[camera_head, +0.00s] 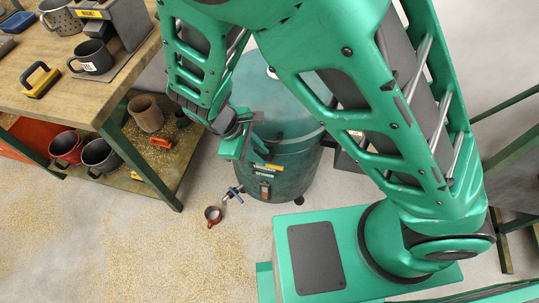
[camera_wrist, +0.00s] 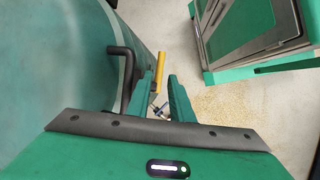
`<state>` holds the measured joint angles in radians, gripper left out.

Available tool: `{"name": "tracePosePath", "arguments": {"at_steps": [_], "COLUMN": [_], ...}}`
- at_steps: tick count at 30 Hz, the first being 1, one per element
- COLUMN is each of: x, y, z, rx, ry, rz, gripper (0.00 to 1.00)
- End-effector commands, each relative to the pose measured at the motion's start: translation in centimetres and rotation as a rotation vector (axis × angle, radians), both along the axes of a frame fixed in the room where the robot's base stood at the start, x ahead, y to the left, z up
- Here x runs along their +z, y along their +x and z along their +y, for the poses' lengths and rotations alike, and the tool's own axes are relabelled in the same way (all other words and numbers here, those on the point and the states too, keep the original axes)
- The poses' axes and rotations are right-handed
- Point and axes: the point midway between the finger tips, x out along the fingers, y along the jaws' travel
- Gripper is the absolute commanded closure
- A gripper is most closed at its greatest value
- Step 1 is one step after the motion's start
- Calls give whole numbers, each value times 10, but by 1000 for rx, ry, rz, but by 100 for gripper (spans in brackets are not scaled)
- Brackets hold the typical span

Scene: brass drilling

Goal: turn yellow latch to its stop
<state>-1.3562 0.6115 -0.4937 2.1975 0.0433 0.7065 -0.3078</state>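The yellow latch (camera_wrist: 161,72) is a narrow upright bar beside the green drum (camera_wrist: 60,70) in the wrist view. In the head view a small yellow piece (camera_head: 268,167) shows on the front of the drum (camera_head: 285,120), just above a label. My gripper (camera_wrist: 161,78) is open, with a narrow gap between its two green fingers and nothing held. The latch stands beyond the fingertips, near the left one; I cannot tell whether they touch. In the head view my gripper (camera_head: 246,150) is at the drum's left front, partly hidden by my arm.
A black bent handle (camera_wrist: 127,70) sticks out from the drum left of the fingers. A wooden workbench (camera_head: 85,80) with mugs stands at left.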

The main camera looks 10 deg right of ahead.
Motion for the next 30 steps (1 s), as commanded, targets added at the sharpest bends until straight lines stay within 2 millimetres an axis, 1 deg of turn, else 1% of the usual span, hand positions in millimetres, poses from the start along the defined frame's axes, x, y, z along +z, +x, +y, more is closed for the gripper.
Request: {"name": "tracePosePath", "arguments": {"at_steps": [1,6,12,17,24,25,26,27,30], "x": [-9,-35,-55,-60,-61,-61,-61,-61,-61], "y": [0,1,2,2,2,2,2,2,2], "z": [-5,-18,-26,-29,-29,-29,-29,-29,-28], "rx": [-1,-1,-1,0,0,0,0,0,0], "ry": [-5,-3,-1,0,0,0,0,1,1], "rz": [2,2,1,1,1,1,1,1,1], "gripper": [80,80,80,80,80,82,90,99,100]}}
